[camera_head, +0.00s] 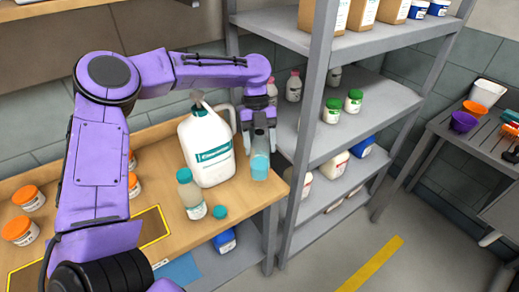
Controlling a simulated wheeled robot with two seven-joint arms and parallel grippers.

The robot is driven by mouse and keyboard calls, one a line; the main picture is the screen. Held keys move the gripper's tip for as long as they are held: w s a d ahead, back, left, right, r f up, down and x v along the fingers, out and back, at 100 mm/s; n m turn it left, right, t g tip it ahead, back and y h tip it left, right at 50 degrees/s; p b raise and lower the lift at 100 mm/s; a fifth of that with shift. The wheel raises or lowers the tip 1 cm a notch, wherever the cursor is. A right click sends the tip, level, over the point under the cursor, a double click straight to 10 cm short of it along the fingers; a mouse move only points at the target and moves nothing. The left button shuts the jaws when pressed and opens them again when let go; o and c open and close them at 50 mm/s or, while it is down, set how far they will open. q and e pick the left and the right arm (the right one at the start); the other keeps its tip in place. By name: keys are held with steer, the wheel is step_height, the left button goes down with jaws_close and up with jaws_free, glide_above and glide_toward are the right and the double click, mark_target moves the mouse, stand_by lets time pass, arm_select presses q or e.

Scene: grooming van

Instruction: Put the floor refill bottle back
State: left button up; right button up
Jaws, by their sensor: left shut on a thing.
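My left gripper (259,118) is shut on a small clear bottle with a teal lower part (260,162). It is upright at the right edge of the wooden bench (165,240); I cannot tell whether its base touches the top. A large white jug with a teal label (207,150) stands just left of it. A small bottle with a teal cap (191,196) stands in front of the jug, beside a loose teal cap (219,212). I cannot tell which one is the floor refill bottle. My right gripper is out of view.
A grey shelf rack (311,110) stands right of the bench, holding green-capped jars (353,101) and other bottles. Orange-lidded jars (20,231) stand at the bench's left. A side table with a purple bowl (463,122) is far right. The floor between is open, with a yellow stripe (370,263).

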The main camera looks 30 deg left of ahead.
arm_select(q)
steer(key=shift+a+f+p, duration=0.1)
steer(key=shift+f+p, duration=0.35)
steer(key=shift+f, duration=1.3)
steer(key=o, duration=1.5)
steer(key=shift+c, duration=0.2)
steer(key=v, duration=1.2)
steer(key=shift+b, duration=0.4)
